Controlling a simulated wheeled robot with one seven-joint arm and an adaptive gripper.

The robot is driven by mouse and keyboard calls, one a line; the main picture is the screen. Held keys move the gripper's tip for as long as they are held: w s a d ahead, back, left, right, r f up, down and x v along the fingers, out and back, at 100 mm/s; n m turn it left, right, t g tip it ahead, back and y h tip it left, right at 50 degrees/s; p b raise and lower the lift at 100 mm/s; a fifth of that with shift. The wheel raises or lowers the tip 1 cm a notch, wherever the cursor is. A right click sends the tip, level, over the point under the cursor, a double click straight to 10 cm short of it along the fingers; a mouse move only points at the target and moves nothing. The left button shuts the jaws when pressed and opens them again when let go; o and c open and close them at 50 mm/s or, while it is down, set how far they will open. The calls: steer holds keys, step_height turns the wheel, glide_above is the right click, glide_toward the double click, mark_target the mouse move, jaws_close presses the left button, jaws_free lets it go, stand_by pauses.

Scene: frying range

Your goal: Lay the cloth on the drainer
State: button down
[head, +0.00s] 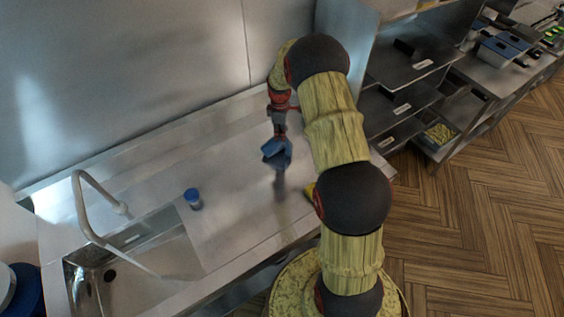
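A blue cloth (277,153) hangs bunched and folded from the fingertips of my gripper (280,132). The gripper points down and looks shut on the cloth; the fingers themselves are small and partly hidden by it. The cloth appears to be above the steel counter, with a dark reflection below it. The smooth steel surface right of the sink (235,225) looks like the drainer; its far limit is hard to tell from the counter.
A small blue-capped container (193,198) stands on the steel beside the sink (135,285). A curved tap (88,205) rises behind the basin. A yellow object (310,190) is mostly hidden by my arm. Steel shelves (405,75) stand at the right.

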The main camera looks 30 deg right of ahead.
steer(key=s+a+f, duration=0.1)
steer(key=s+f, duration=0.2)
steer(key=s+a+f, duration=0.1)
steer(key=s+f, duration=0.2)
steer(key=s, duration=0.1)
steer(key=s+a+f, duration=0.1)
steer(key=s+f, duration=0.1)
steer(key=s, duration=0.1)
steer(key=shift+s+a+f, duration=0.35)
steer(key=shift+a+f, duration=0.05)
steer(key=c, duration=1.6)
jaws_free()
steer(key=shift+c, duration=0.2)
